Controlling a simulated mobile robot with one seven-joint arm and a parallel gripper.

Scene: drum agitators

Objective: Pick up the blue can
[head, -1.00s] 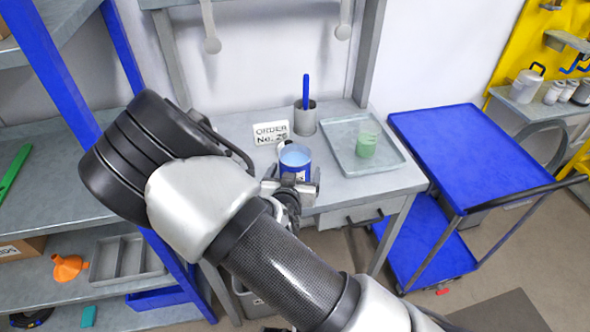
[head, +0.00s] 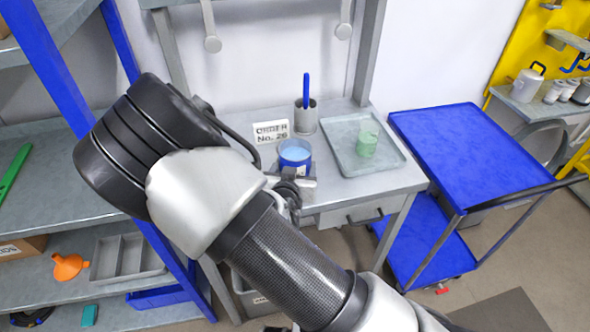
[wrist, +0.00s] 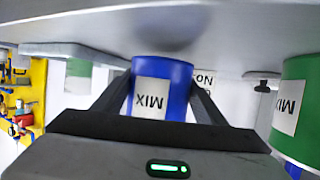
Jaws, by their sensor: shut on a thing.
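The blue can (head: 294,160) is at the front of the grey workbench and looks open on top, with light blue contents. In the wrist view, which is upside down, the blue can (wrist: 160,88) has a white MIX label. My gripper (wrist: 163,95) has one dark finger on each side of the can and is shut on it. The can looks upright. Its base is close to the bench surface; I cannot tell whether it touches. In the head view my arm hides most of the gripper (head: 293,178).
On the bench (head: 350,192), a tray (head: 392,160) holds a green container (head: 367,143). An order sign (head: 271,131) and a grey cup (head: 305,120) with a blue stick stand behind the can. A green MIX can (wrist: 297,105) is beside it. A blue cart (head: 450,145) stands right.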

